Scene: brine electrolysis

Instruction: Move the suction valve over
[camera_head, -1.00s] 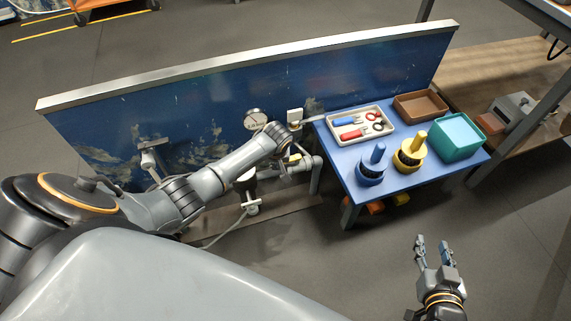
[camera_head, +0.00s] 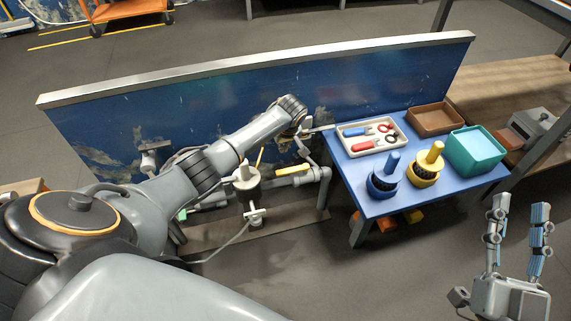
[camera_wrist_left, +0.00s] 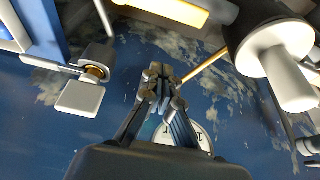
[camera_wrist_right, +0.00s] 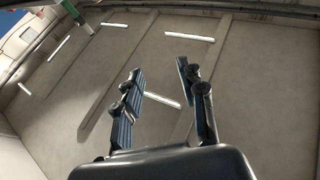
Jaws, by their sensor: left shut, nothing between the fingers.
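A yellow lever handle (camera_head: 293,170) lies along the grey pipe right of the white pump body (camera_head: 246,178). A thinner yellow lever (camera_head: 259,161) stands upright by the pump. I cannot tell which belongs to the suction valve. In the left wrist view, the broad handle (camera_wrist_left: 170,11) is at the top and the thin lever (camera_wrist_left: 203,66) slants toward the fingers. My left gripper (camera_wrist_left: 160,72) is shut and empty, before the blue panel; its fingers partly cover a round gauge (camera_wrist_left: 200,137). The wrist hides most of it in the head view. My right gripper (camera_head: 517,208) is open and empty.
A blue table (camera_head: 377,205) right of the panel (camera_head: 225,108) bears a tool tray (camera_head: 345,150), a brown tray (camera_head: 434,121), a teal bin (camera_head: 473,160), and blue (camera_head: 384,181) and yellow (camera_head: 426,173) knobbed items. A white fitting (camera_wrist_left: 80,97) juts from the panel.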

